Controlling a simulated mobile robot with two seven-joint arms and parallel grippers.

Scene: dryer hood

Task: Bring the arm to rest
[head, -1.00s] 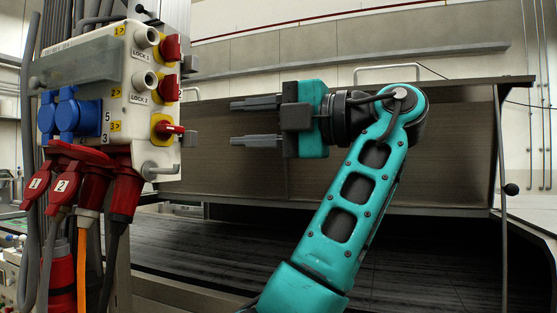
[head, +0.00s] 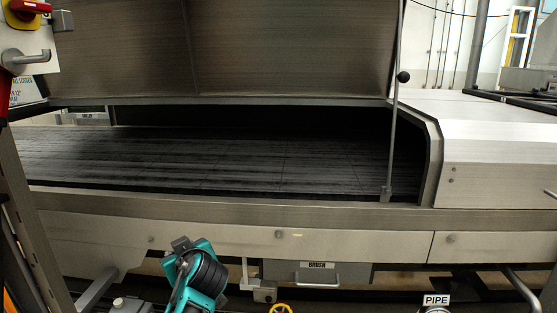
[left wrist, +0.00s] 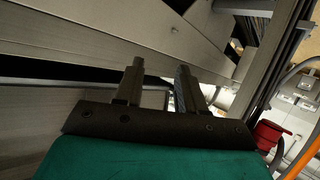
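The dryer hood (head: 290,50) stands raised at the back of the head view, above a dark slatted bed (head: 200,160). A teal arm part of mine (head: 205,275) with a dark round joint shows low at the bottom, in front of the machine's front panel. Its gripper fingers cannot be made out there. In the left wrist view my left gripper (left wrist: 158,72) has its two grey fingers apart with nothing between them. It is tilted, with the metal panels (left wrist: 100,25) beyond it. My right gripper is in neither view.
A thin rod (head: 392,110) stands at the opening's right side. A control box (head: 28,50) with a red switch is cut off at upper left. A drawer labelled BRUSH (head: 318,275) is below the front panel. A red plug (left wrist: 272,135) is right of the left gripper.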

